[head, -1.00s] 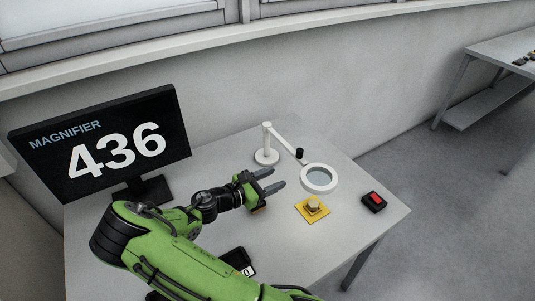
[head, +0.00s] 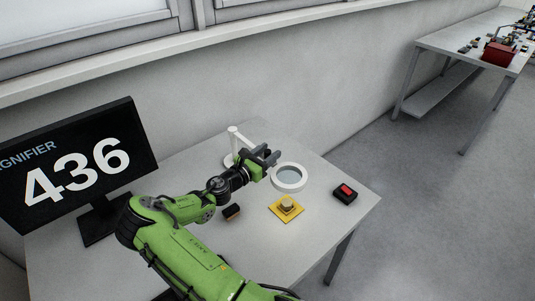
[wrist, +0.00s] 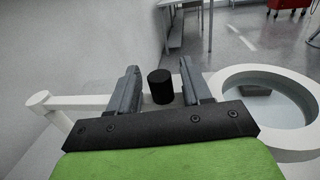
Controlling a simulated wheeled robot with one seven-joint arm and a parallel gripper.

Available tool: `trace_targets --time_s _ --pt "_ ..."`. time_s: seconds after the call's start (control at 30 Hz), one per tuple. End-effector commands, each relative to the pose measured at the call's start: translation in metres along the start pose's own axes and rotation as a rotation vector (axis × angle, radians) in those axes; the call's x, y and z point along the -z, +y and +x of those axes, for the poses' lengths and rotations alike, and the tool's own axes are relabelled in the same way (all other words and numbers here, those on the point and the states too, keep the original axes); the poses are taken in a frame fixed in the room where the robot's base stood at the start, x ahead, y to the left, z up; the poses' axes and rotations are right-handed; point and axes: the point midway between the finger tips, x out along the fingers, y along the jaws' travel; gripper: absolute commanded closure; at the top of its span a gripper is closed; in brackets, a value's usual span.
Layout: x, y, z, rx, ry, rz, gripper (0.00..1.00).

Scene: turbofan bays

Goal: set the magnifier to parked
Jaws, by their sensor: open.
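The magnifier is a white lamp-like stand with a post (head: 233,143) at the back of the table and a round lens ring (head: 288,177) at the end of its arm. In the wrist view its white arm (wrist: 80,102) runs in from the left and the ring (wrist: 222,78) is at the right. A black knob (wrist: 160,86) on the arm stands between my gripper's fingers in the wrist view. My gripper (head: 270,154) is open, its fingers either side of the knob, with no clear contact. In the head view my gripper hides the knob and much of the arm.
A yellow pad (head: 286,209) with a small part on it lies below the ring. A red-topped black switch box (head: 344,193) is to its right, and a dark brown block (head: 232,212) lies to its left. A monitor (head: 80,165) reading 436 stands at the left. Another table (head: 440,48) is at the back right.

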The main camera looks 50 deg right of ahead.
Motion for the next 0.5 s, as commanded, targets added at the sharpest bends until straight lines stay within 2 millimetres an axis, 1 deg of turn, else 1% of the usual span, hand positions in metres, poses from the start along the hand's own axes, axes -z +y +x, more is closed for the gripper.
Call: trace_targets --time_s 0.23,0.5 --pt "-0.0001 0.0 0.0015 0.0 0.0 0.0 0.51" --pt "0.0 0.0 0.0012 0.0 0.0 0.0 0.93"
